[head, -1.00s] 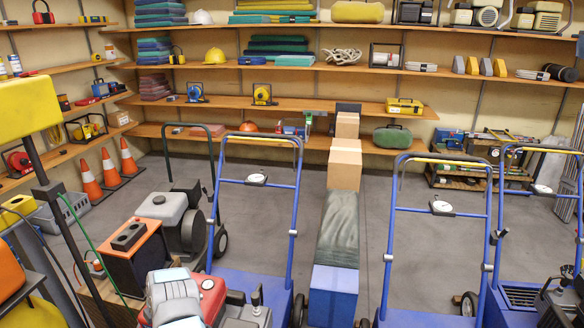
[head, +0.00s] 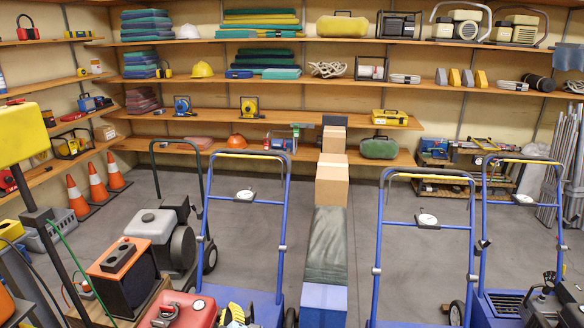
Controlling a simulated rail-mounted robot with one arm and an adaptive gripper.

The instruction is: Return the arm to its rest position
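My gripper is not in view, and I cannot make out any part of my arm for certain. What my gripper holds, if anything, is hidden from me. A row of blue aerators stands in front of me. The left aerator's handle (head: 284,230) rises left of centre and carries a white round dial (head: 245,195). The middle aerator's handle (head: 379,240) has a similar dial (head: 427,219). The right aerator's handle (head: 484,225) stands at the right edge.
A red engine (head: 178,309) is at the bottom, left of centre. An orange-topped machine (head: 118,257) and a grey engine (head: 150,226) stand left. Boxes (head: 331,186) form a column between aerators. Orange cones (head: 97,183) line the left. Loaded shelves (head: 300,117) cover the back wall.

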